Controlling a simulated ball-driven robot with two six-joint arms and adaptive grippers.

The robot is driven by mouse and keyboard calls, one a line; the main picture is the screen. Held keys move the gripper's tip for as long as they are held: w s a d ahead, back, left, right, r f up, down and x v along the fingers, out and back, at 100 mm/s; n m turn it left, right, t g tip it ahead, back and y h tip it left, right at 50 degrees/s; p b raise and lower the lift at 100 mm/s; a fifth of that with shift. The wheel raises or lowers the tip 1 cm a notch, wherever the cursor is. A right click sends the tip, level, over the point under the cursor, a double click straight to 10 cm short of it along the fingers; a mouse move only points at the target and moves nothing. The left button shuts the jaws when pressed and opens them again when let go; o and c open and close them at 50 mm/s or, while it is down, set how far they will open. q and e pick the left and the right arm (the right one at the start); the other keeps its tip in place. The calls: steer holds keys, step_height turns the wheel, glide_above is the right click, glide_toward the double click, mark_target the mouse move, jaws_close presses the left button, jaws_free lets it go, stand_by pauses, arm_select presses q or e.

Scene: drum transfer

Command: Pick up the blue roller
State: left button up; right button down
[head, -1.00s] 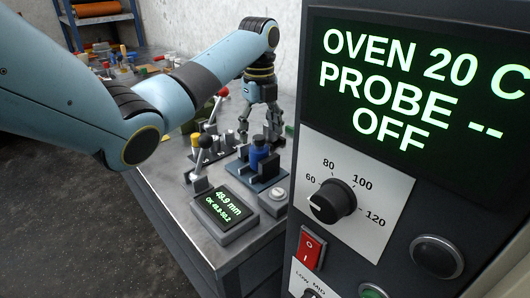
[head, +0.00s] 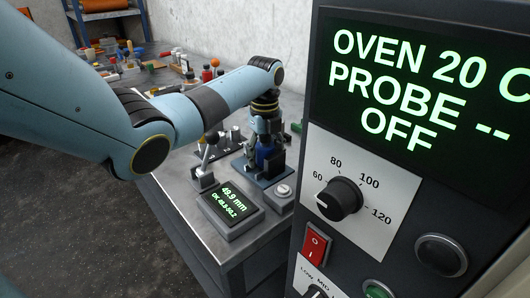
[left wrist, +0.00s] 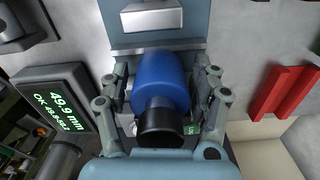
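The blue roller (head: 264,158) stands on a blue-grey fixture plate (head: 249,172) on the metal bench, partly hidden by my left gripper. In the left wrist view the blue roller (left wrist: 160,80) has a black end towards the camera. My left gripper (head: 266,150) is lowered over the roller. Its fingers stand on both sides of the roller in the left wrist view (left wrist: 163,88), with narrow gaps showing, so it looks open. My right gripper is not in view.
A gauge display (head: 230,206) reading 49.9 mm stands in front of the fixture, near a lever device (head: 205,160). The oven panel (head: 410,160) fills the right side. A red part (left wrist: 283,92) lies right of the roller in the left wrist view.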

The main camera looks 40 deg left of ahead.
arm_select(q)
jaws_close()
